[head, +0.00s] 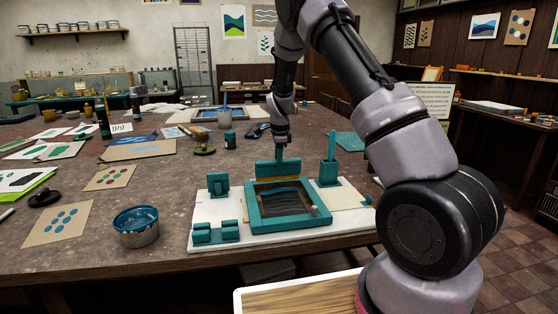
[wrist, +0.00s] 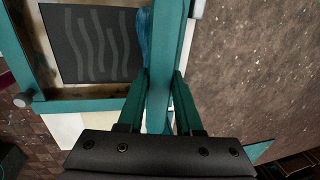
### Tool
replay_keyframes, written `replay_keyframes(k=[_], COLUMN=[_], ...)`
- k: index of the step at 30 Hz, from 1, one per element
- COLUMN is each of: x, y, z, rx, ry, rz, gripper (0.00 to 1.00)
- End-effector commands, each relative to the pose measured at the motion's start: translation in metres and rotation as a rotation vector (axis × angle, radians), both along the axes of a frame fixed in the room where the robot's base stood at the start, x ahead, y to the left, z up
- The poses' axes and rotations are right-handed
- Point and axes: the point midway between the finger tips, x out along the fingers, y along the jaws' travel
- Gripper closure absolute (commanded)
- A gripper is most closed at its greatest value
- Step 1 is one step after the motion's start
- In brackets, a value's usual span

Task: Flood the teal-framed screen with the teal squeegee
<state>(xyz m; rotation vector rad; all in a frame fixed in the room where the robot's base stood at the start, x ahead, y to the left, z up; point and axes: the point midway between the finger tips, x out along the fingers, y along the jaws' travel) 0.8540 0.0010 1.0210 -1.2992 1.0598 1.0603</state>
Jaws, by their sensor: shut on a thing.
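The teal-framed screen (head: 248,212) lies on a white board on the table. Its dark mesh (wrist: 92,45) has pale wavy lines in the wrist view. My gripper (head: 281,152) is at the screen's far side, shut on the upright handle of the teal squeegee (head: 278,168). In the wrist view my gripper (wrist: 158,92) has a finger on each side of the squeegee (wrist: 166,40). A blue ink strip (wrist: 143,38) lies along the squeegee's screen-facing side. The squeegee's lower edge is hidden, so I cannot tell whether it touches the mesh.
A tub of blue ink (head: 137,230) stands left of the white board (head: 207,238). Teal clamps (head: 215,233) sit at the board's front left, a teal stand (head: 218,185) behind them. Another teal holder with an upright handle (head: 328,172) stands right. Printed cards (head: 58,226) lie left.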

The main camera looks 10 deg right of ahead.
Motion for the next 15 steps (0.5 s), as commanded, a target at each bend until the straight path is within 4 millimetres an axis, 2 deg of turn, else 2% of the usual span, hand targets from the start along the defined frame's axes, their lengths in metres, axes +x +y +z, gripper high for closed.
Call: replay_keyframes(k=[7,15], x=[-0.001,0.000], y=[-0.001,0.000], z=[-0.029,-0.026], rx=[-0.001,0.000], ry=[0.003,0.001], rz=[0.000,0.000], gripper=[1.00,1.00])
